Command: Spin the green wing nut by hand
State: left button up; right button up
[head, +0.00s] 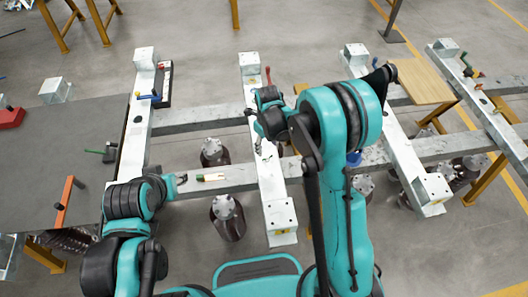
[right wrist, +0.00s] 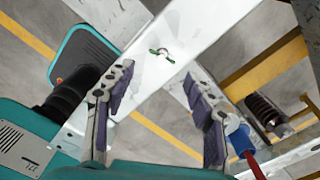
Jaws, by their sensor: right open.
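The green wing nut (right wrist: 161,53) shows in the right wrist view, with small green wings and a ring-like metal part beside it. It sits on the white beam (right wrist: 185,38). My right gripper (right wrist: 159,76) is open, its two purple-padded fingers apart and empty. The nut appears just beyond the gap between the fingertips, with no visible contact. In the head view my right gripper (head: 262,149) is over the middle white beam (head: 272,190); I cannot make out the nut there. My left gripper (head: 170,184) is low at the left, by the grey cross rail; its jaw opening is unclear.
A small green-and-tan item (head: 210,177) lies on the cross rail near my left gripper. A blue-and-red tool (right wrist: 243,143) is close to my right finger in the wrist view. A dark table (head: 60,140) stands left; a wooden board (head: 422,81) lies right. Dark cylinders stand below.

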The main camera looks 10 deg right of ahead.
aim_at(267, 158)
notch_tip(267, 158, down, 7)
jog(key=shift+f+b, duration=0.15)
jog(key=shift+b, duration=0.8)
jog(key=c, duration=1)
